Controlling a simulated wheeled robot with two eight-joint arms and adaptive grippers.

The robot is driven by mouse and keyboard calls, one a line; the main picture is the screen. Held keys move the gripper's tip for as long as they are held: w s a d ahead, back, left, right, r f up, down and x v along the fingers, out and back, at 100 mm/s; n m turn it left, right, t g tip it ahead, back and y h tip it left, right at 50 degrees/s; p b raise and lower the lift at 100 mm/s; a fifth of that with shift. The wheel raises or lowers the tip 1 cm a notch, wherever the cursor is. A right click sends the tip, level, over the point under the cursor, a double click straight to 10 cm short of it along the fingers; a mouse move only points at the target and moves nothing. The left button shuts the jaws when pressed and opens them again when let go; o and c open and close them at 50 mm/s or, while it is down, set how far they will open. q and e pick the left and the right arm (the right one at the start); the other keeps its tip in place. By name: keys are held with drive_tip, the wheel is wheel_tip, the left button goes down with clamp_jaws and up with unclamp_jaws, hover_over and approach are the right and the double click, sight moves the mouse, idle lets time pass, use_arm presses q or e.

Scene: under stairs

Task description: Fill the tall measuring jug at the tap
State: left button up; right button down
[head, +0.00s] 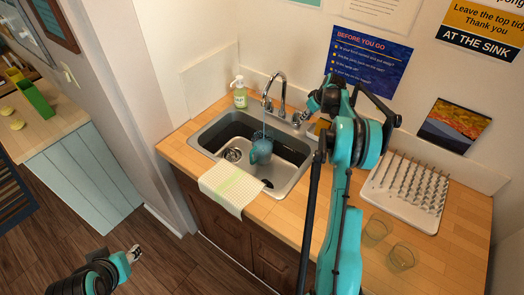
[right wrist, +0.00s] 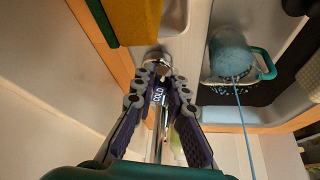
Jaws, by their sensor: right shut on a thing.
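The measuring jug (head: 262,149), translucent blue-teal with a handle, stands in the sink under the chrome tap (head: 283,88). A thin stream of water runs from the tap into it. The jug also shows in the right wrist view (right wrist: 230,52), with the stream reaching it; its fill level is not clear. My right gripper (head: 312,103) is beside the tap. In the right wrist view its fingers (right wrist: 160,78) are shut on the chrome tap handle (right wrist: 158,56). My left gripper (head: 134,253) is low at the left, over the floor, away from the sink; its jaws are unclear.
A soap bottle (head: 240,93) stands behind the sink's left side. A cloth (head: 229,188) hangs over the front edge. A drying rack (head: 407,191) and two glasses (head: 401,257) occupy the right counter.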

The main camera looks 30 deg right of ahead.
drive_tip(key=n, duration=0.1)
drive_tip(key=d+n+y, duration=0.1)
drive_tip(key=shift+w+d+r+n+p, duration=0.1)
drive_tip(key=shift+w+d+n+p, duration=0.2)
drive_tip(key=shift+p, duration=0.1)
drive_tip(key=shift+w+d+n+g+y, duration=0.15)
drive_tip(key=shift+n+g+y, duration=0.2)
drive_tip(key=shift+n, duration=0.45)
drive_tip(key=c, duration=0.7)
unclamp_jaws()
drive_tip(key=shift+d, duration=0.1)
